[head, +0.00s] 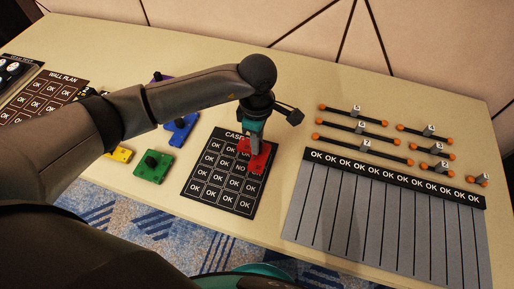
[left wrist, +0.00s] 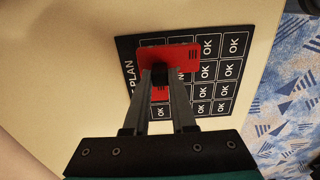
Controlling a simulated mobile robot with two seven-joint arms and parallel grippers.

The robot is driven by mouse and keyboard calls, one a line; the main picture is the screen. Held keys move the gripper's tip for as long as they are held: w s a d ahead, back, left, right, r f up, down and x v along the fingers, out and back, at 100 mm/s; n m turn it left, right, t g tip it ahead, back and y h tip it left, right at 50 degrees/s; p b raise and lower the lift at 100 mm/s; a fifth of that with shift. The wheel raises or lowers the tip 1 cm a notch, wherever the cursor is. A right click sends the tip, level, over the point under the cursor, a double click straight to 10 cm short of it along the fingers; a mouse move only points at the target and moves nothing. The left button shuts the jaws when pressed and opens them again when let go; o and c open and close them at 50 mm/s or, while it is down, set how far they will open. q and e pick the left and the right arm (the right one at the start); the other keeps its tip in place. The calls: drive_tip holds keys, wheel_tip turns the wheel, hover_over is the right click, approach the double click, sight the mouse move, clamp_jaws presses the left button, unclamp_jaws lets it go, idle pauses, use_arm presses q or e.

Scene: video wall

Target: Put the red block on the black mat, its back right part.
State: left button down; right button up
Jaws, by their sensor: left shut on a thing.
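The red block (head: 262,158) is a flat red plate with a dark knob, and it is over the back right part of the black mat (head: 196,190). My left gripper (head: 257,148) points down and is shut on the knob. In the left wrist view the two fingers (left wrist: 160,78) close on the black knob, with the red plate (left wrist: 186,55) around it. The mat (left wrist: 127,45) shows below, printed with a title and a grid of OK cells. I cannot tell whether the block touches the mat. My right gripper is out of view.
A green block (head: 153,168), a blue block (head: 181,130) and a yellow block (head: 119,154) stand left of the mat. At right lie a grey striped board (head: 375,225) and several orange-ended bars (head: 357,116). Another dark mat (head: 40,94) is at the far left.

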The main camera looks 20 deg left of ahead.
use_arm(q)
drive_tip(key=shift+f+b, duration=0.3)
drive_tip(key=shift+f, duration=1.45)
drive_tip(key=shift+f, duration=0.2)
drive_tip(key=c, duration=0.7)
unclamp_jaws()
drive_tip(key=shift+c, duration=0.2)
drive_tip(key=shift+r, duration=0.1)
drive_tip(key=shift+r, duration=0.25)
wheel_tip(320, 180, up, 12)
drive_tip(key=shift+f+p, duration=0.1)
drive_tip(key=shift+p, duration=0.85)
